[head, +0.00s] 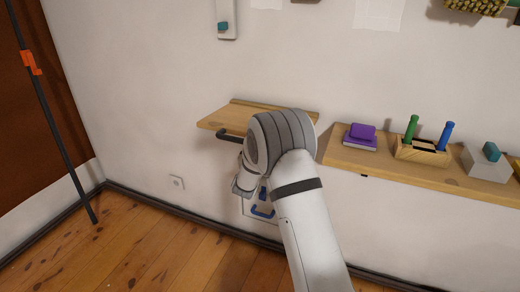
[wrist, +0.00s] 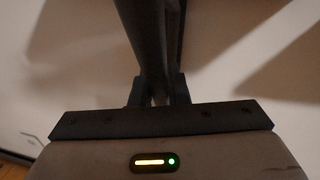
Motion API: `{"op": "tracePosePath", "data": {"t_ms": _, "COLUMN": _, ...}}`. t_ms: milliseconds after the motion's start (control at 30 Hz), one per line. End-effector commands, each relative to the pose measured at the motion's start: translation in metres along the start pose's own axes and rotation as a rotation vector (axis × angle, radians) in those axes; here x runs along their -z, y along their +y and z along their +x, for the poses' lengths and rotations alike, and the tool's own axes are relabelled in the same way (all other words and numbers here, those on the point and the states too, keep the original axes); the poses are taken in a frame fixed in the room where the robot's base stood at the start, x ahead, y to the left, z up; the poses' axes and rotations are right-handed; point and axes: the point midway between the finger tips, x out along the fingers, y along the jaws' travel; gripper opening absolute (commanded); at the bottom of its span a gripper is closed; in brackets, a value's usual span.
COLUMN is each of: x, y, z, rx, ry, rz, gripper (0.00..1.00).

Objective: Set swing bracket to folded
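A wooden shelf board (head: 222,117) is on the wall at the left, with a dark bar that looks like the swing bracket (head: 229,136) sticking out under its front. My arm hides the bracket's right part, so its full angle cannot be seen. My gripper (head: 240,187) is below the board, largely behind my wrist. In the wrist view a dark bar, seemingly the bracket (wrist: 152,40), runs up from between the two fingers (wrist: 158,92). The fingers sit close on both sides of it with no clear gap, and appear shut on it.
A blue handle (head: 263,212) is low on the wall just below my gripper. A longer shelf (head: 400,172) at the right holds a purple item (head: 361,135), a wooden holder (head: 423,150) and a grey block (head: 487,163). A dark pole (head: 60,133) leans at the left. The floor there is clear.

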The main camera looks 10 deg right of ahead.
Motion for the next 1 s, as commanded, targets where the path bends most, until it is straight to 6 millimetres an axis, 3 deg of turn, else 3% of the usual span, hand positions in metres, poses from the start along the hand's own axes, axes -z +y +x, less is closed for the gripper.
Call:
{"op": "tracePosePath", "data": {"t_ms": 167, "x": -0.0001, "y": 0.0003, "z": -0.0003, "rx": 0.0, "ry": 0.0, "rz": 0.0, "gripper": 0.0}}
{"op": "tracePosePath", "data": {"t_ms": 1000, "x": -0.002, "y": -0.007, "z": 0.0077, "rx": 0.069, "ry": 0.0, "rz": 0.002, "gripper": 0.0}}
